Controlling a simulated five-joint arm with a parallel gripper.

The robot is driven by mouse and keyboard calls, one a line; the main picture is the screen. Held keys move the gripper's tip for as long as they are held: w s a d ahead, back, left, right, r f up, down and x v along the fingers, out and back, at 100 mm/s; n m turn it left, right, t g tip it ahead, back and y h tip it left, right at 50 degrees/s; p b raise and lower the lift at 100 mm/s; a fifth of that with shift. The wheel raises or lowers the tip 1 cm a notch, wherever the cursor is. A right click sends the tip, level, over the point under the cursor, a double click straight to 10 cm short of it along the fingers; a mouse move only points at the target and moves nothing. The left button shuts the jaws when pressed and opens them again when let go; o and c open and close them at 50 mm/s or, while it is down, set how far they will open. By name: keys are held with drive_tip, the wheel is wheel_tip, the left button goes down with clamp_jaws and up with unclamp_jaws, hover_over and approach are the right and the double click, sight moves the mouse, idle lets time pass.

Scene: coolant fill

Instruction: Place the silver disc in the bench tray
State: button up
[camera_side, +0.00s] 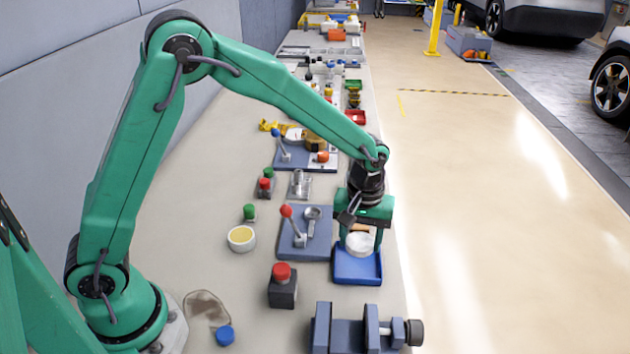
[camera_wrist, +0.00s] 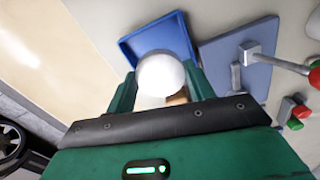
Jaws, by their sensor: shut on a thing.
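The pale silver disc (camera_side: 360,244) is between the fingers of my gripper (camera_side: 362,241), which is shut on it. In the wrist view the disc (camera_wrist: 162,74) looks bright white between the two green fingers of my gripper (camera_wrist: 162,88). The blue bench tray (camera_side: 357,278) is below the disc in the side view. In the wrist view the disc covers part of the tray (camera_wrist: 135,47). I cannot tell whether the disc touches the tray floor. A small brown piece (camera_wrist: 178,97) shows beside the disc, partly hidden.
A grey plate with a red-knobbed lever (camera_side: 290,249) stands left of the tray. A red button box (camera_side: 283,292) and a vise (camera_side: 345,334) are in front. A white dish (camera_side: 242,239) and a blue cap (camera_side: 225,336) lie further left. The bench edge runs along the right.

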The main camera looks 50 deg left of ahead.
sight(360, 240)
drive_tip(key=shift+w+a+f, duration=0.15)
drive_tip(key=shift+w+a, duration=0.05)
drive_tip(key=shift+w, duration=0.05)
drive_tip(key=shift+f, duration=2)
drive_tip(key=shift+f, duration=0.1)
drive_tip(key=o, duration=0.8)
wheel_tip(360, 240, up, 12)
drive_tip(key=shift+r, duration=0.15)
